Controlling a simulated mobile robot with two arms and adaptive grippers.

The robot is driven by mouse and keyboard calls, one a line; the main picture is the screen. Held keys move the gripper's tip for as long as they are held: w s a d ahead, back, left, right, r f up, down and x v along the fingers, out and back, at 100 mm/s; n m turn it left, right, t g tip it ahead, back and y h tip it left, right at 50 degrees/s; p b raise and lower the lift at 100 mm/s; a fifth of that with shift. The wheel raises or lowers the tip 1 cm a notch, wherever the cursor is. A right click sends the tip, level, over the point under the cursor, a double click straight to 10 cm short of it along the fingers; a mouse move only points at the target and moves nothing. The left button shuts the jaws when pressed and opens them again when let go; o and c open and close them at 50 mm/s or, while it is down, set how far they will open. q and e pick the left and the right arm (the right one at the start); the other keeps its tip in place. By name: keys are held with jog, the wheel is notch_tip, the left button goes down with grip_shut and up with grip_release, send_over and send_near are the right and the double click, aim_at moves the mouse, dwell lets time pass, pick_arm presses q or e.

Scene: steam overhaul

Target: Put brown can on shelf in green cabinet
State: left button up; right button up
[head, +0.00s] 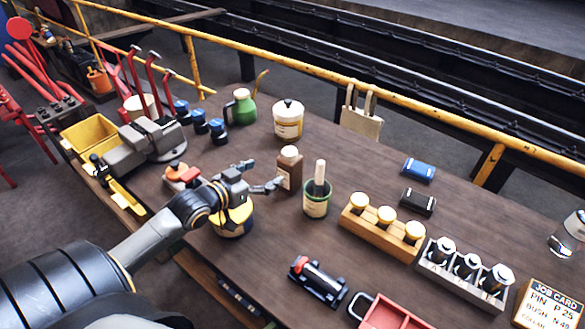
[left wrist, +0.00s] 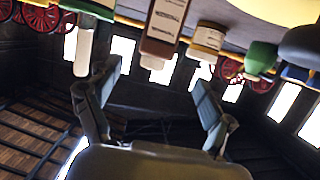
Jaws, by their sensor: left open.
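The brown can (head: 289,170), a square-sided bottle with a pale cap and label, stands upright on the wooden table. In the left wrist view the brown can (left wrist: 163,28) appears upside down, beyond the fingers. My left gripper (head: 262,176) is open and empty, just left of the can, with its fingers pointing towards it. One fingertip is close to the can; I cannot tell whether they touch. In the left wrist view the fingers of my left gripper (left wrist: 158,78) are spread apart with nothing between them. The green cabinet is not in view. My right gripper is not in view.
A green pot with a brush (head: 316,202) stands right of the can. A cream pot (head: 288,121) and a green oil can (head: 241,107) stand behind. A yellow-topped tin (head: 234,220) is under my left gripper. A yellow rail (head: 330,75) runs behind the table.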

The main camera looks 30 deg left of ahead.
aim_at(282, 163)
pick_arm(q)
jog(key=x, duration=0.4)
jog(key=shift+w+r, duration=0.1)
jog(key=shift+p+x, duration=0.35)
jog(key=shift+x, duration=0.75)
jog(key=shift+w, duration=0.1)
jog(key=shift+w+d+p, duration=0.15)
jog(key=shift+w+p, duration=0.2)
jog(key=shift+p, duration=0.05)
jog(key=p+x, duration=0.1)
jog(key=x, duration=0.2)
jog(key=shift+w+d+f, duration=0.15)
jog(key=shift+f, duration=0.05)
jog(key=shift+w+f, duration=0.2)
jog(key=shift+w, duration=0.15)
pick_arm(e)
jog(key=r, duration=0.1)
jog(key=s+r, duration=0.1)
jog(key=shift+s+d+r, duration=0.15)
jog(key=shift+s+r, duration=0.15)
